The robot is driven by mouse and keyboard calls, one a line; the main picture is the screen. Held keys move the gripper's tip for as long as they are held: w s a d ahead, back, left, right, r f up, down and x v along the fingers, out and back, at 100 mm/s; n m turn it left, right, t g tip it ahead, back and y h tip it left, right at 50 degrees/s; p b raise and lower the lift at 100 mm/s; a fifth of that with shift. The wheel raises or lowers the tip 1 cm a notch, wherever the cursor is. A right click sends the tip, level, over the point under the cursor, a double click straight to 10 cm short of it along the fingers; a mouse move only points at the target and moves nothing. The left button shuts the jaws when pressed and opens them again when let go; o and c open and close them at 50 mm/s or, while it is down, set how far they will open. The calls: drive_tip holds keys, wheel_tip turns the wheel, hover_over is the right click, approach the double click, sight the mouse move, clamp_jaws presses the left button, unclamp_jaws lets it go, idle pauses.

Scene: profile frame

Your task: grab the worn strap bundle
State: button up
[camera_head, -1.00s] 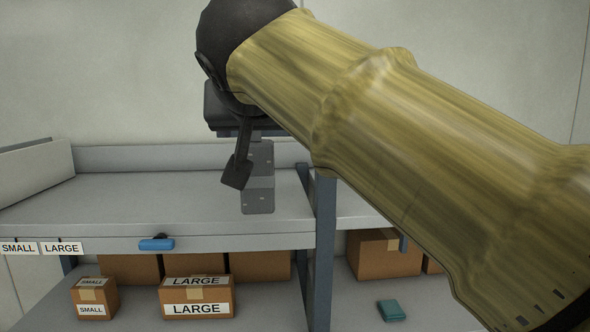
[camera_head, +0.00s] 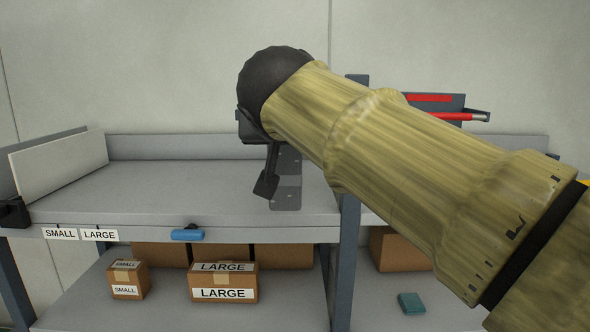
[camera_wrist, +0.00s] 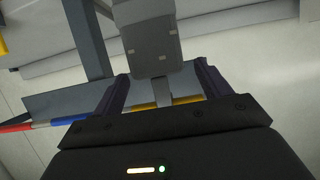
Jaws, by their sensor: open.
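I cannot make out a worn strap bundle for certain in either view. A small teal, folded-looking item (camera_head: 411,303) lies on the lower right shelf, right of the post; its make is too small to tell. My gripper (camera_wrist: 162,78) is open in the wrist view, with dark fingers apart. A grey block with pale marks (camera_wrist: 147,38) shows between and beyond the fingers; I cannot tell whether they touch it. In the head view my arm crosses from the lower right, and the gripper's fingers are not clear there. The teal item lies below my arm.
A grey shelf (camera_head: 150,190) has a mostly clear top. A small carton (camera_head: 128,280) and a large carton (camera_head: 223,283) stand below. A blue item (camera_head: 187,235) is at the front edge. A post (camera_head: 344,260) divides the bays. A red bar (camera_head: 455,116) shows behind my arm.

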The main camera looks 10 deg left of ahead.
drive_tip(key=shift+c, duration=0.3)
clamp_jaws()
drive_tip(key=shift+w+r, duration=0.1)
drive_tip(key=shift+r, duration=0.05)
